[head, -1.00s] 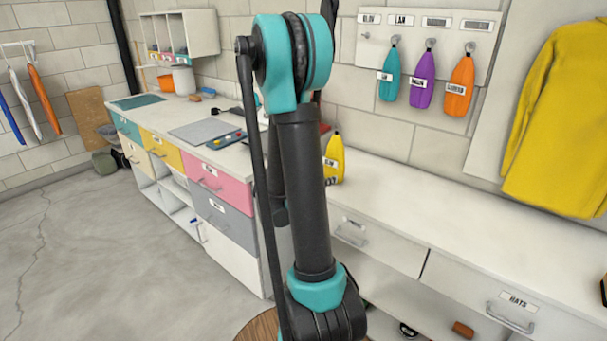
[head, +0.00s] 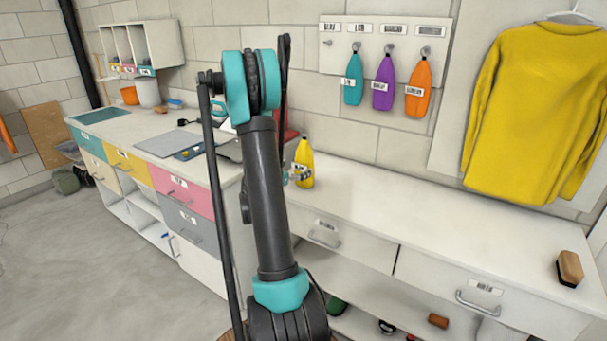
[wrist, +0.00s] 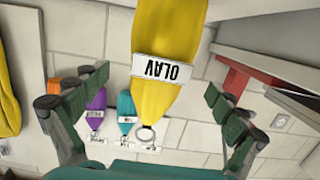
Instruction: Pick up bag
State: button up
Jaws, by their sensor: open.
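The yellow bag (head: 304,160), with a white label, stands upright on the white counter (head: 375,205), just right of my arm. In the wrist view, which is upside down, the bag (wrist: 168,25) fills the upper middle, its label reads OLAV, and a ring shows at its narrow end. My gripper (wrist: 157,86) is open, with one dark green finger on each side of the bag and a visible gap to both. In the head view my gripper (head: 297,174) is small, partly hidden by my arm, and close beside the bag.
Teal (head: 352,80), purple (head: 383,84) and orange (head: 418,88) bags hang from wall hooks. A yellow shirt (head: 535,110) hangs at right. A brush (head: 569,268) lies at the counter's right end. The counter between bag and brush is clear. A red object (wrist: 236,82) shows nearby.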

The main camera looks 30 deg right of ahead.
aim_at(304, 163)
jog(key=shift+x, duration=2.9)
jog(key=shift+r, duration=0.1)
jog(key=shift+c, duration=0.5)
jog(key=c, duration=1.6)
notch_tip(304, 163, up, 20)
